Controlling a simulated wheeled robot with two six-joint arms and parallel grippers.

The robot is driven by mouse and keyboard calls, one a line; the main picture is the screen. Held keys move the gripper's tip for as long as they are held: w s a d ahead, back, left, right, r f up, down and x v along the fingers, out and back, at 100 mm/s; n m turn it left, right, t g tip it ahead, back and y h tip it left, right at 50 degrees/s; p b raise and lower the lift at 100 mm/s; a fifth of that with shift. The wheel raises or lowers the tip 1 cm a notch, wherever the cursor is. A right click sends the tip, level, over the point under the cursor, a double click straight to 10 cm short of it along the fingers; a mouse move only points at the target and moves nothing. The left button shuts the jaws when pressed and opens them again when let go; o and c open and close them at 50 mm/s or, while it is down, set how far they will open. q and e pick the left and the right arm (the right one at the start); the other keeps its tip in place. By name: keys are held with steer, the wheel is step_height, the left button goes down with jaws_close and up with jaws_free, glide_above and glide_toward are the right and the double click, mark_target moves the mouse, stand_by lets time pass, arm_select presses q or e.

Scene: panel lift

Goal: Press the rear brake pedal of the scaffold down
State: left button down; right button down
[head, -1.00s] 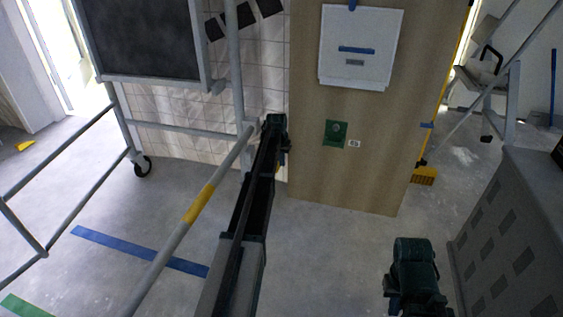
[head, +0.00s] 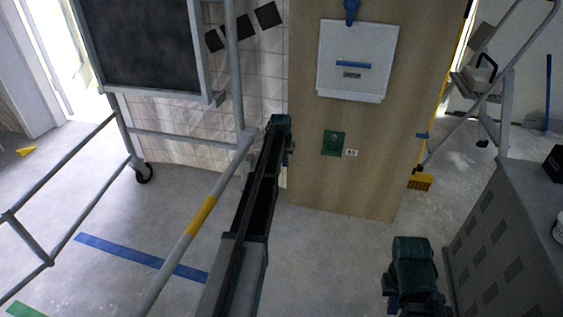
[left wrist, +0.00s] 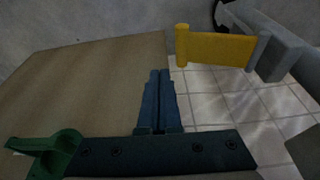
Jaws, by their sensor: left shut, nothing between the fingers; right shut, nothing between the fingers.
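The scaffold (head: 239,80) is a grey tube frame at the left of the head view, with a yellow band on its near slanting tube. In the left wrist view a flat yellow pedal (left wrist: 218,49) juts from a grey bracket (left wrist: 282,50), near a black wheel part at the top edge. I cannot make out this pedal in the head view. My left gripper (head: 290,160) is shut and empty beside the scaffold's post. In the left wrist view its blue fingers (left wrist: 159,74) point just left of the pedal, apart from it in the picture. My right gripper (head: 390,305) is shut and empty, low at right.
A wooden panel (head: 309,160) with a white box (head: 357,50) and green fitting (head: 333,143) stands ahead, beside a tiled wall (head: 268,60). A grey perforated cabinet (head: 490,240) is at right. A front caster (head: 144,173) shows at left.

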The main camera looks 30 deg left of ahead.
arm_select(q)
steer(key=s+d+r+p, duration=0.1)
steer(key=d+r+p, duration=0.4)
steer(key=r+p, duration=0.1)
steer(key=shift+s+r, duration=0.25)
steer(key=shift+r, duration=0.4)
steer(key=shift+d, duration=0.1)
